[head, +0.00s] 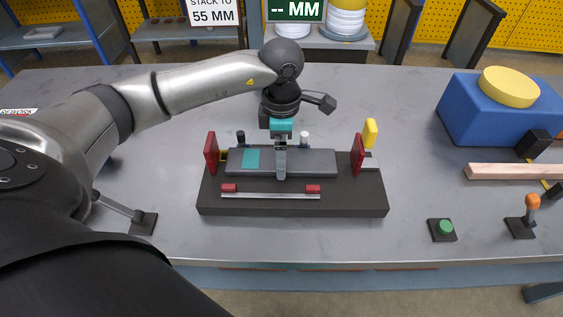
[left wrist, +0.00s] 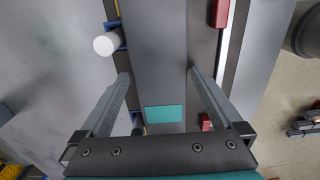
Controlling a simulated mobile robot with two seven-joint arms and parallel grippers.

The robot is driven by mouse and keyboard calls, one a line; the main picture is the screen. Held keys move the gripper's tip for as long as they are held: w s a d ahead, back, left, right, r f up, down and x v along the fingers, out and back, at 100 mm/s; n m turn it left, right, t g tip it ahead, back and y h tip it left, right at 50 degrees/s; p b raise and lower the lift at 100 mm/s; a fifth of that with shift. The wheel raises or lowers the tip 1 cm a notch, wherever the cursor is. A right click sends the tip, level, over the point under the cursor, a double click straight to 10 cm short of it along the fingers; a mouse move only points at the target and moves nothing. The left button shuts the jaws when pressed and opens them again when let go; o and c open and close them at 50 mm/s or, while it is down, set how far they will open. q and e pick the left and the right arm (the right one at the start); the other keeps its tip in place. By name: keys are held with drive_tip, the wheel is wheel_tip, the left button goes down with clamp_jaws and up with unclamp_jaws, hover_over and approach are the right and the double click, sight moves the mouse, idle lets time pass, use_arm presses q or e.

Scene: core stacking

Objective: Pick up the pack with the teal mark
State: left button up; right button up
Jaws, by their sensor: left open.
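The pack is a long flat grey block (head: 315,161) with a teal mark (head: 251,159) near its left end. It lies on a dark fixture base (head: 300,205) between two red upright plates. My left gripper (head: 281,172) points down over the middle of the pack, to the right of the mark. In the left wrist view the pack (left wrist: 155,45) runs between the fingers of this open gripper (left wrist: 158,75), one finger along each long side. The teal mark (left wrist: 163,114) shows between them. I cannot tell whether the fingers touch the pack. My right gripper is out of view.
Red plates (head: 211,153) and (head: 357,154) stand at the pack's ends, with a yellow piece (head: 370,133) behind the right one. A thin bar with red blocks (head: 313,189) lies in front. A green button (head: 445,227) and blue box (head: 495,112) are at right.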

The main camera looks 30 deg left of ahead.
use_arm(q)
drive_tip(key=shift+f, duration=0.45)
drive_tip(key=shift+w+r, duration=0.1)
clamp_jaws()
idle(0.4)
